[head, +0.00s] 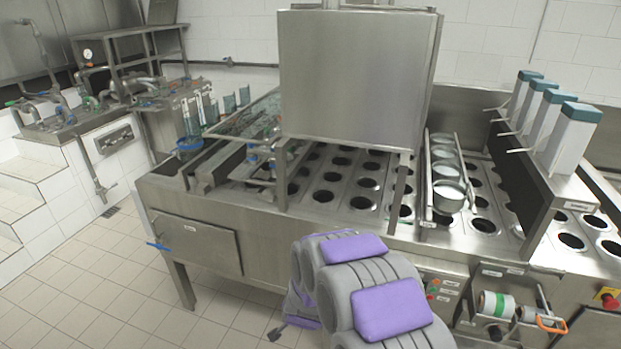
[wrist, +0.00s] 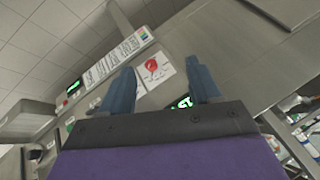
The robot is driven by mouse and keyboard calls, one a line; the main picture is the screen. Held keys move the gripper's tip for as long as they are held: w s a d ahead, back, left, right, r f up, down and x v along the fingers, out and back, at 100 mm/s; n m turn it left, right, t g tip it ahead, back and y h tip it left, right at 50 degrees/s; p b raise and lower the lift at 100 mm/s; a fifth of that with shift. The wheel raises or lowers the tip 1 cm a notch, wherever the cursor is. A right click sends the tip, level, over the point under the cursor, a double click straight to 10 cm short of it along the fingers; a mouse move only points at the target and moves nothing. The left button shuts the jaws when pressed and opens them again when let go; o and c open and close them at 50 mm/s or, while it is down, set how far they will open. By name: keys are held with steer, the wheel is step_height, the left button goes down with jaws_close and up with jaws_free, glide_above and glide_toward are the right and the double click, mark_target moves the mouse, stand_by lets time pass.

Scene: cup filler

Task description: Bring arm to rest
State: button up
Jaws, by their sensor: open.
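My arm (head: 375,285) shows at the bottom middle of the head view as grey and purple links in front of the filling machine. My gripper (wrist: 160,88) is in the wrist view, with two blue fingers apart and nothing between them. The gripper end cannot be clearly made out in the head view.
The steel cup filling machine (head: 240,240) has rows of round holes and several white dispensers (head: 560,130) at the right. A door panel (head: 195,243) is on its front. Tiled floor (head: 90,290) is clear at the left. Control buttons (head: 435,290) sit right of my arm.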

steer(key=s+d+r+n+g+y, duration=0.1)
steer(key=s+d+r+n+g, duration=0.15)
steer(key=s+r, duration=0.6)
steer(key=s+d+r+n+g, duration=0.1)
steer(key=s+d+r, duration=0.4)
steer(key=s, duration=0.5)
steer(key=s+d+r+n+g+h, duration=0.1)
steer(key=s+d+r, duration=0.4)
steer(key=s, duration=0.5)
steer(key=s+d+r+n+g+h, duration=0.1)
steer(key=s+d+r+g, duration=0.3)
steer(key=s, duration=0.7)
step_height(320, 180, up, 2)
steer(key=shift+d+r+n, duration=0.25)
steer(key=shift+d+n, duration=0.3)
steer(key=shift+n, duration=0.3)
steer(key=shift+w, duration=0.1)
